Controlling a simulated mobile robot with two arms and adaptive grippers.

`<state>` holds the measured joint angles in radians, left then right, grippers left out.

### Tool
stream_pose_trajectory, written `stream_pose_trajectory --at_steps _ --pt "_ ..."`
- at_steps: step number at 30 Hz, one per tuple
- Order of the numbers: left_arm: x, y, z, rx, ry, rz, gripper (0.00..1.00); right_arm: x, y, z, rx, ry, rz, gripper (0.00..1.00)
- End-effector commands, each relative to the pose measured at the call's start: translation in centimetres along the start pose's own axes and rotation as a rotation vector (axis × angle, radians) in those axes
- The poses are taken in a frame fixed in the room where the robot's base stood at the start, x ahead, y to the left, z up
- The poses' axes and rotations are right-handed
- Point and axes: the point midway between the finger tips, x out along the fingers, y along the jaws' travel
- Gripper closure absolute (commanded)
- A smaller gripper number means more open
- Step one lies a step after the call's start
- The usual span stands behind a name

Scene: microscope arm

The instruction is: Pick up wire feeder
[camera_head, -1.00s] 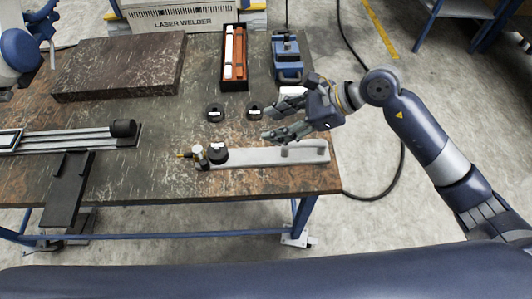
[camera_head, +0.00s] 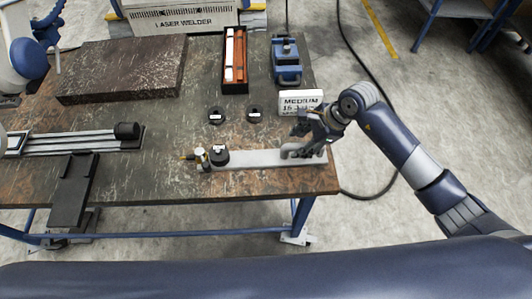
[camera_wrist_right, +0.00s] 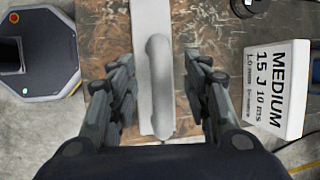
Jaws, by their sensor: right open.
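The wire feeder (camera_head: 247,159) appears to be the long light-grey bar lying flat along the front right of the table. It has a black round spool and brass fittings at its left end and a raised grey handle at its right end. My right gripper (camera_head: 298,146) is at that right end. In the right wrist view the rounded handle (camera_wrist_right: 160,86) lies between the open fingers of the right gripper (camera_wrist_right: 158,68), with a visible gap on both sides. In the head view the fingers partly hide the handle. My left gripper is not in view.
A white box marked MEDIUM (camera_head: 300,101) stands just behind the right gripper. Two small black discs (camera_head: 216,116) lie behind the bar. A blue device (camera_head: 287,65), a black tray with orange inside (camera_head: 235,80) and a dark stone slab (camera_head: 120,70) are farther back.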

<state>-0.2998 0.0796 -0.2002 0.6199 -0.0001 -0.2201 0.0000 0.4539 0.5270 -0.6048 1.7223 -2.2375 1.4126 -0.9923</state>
Motion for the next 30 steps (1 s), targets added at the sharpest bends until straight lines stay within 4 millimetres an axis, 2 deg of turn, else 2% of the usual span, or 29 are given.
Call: stream_pose_trajectory --at_steps 1,6,14,20,30 --pt "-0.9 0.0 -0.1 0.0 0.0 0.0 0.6 0.4 0.2 0.1 0.005 -0.003 0.004 0.55" --pt "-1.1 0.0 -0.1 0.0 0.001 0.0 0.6 2.2 0.1 0.0 0.001 -0.001 0.0 0.55" --pt "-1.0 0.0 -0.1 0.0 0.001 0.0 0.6 2.6 0.0 -0.1 0.0 -0.001 -0.001 0.55" --pt "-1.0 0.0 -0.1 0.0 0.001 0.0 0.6 2.5 0.0 -0.1 0.0 -0.001 -0.001 0.98" --pt "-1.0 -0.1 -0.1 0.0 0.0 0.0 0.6 2.3 -0.2 0.2 0.0 -0.008 -0.008 1.0"
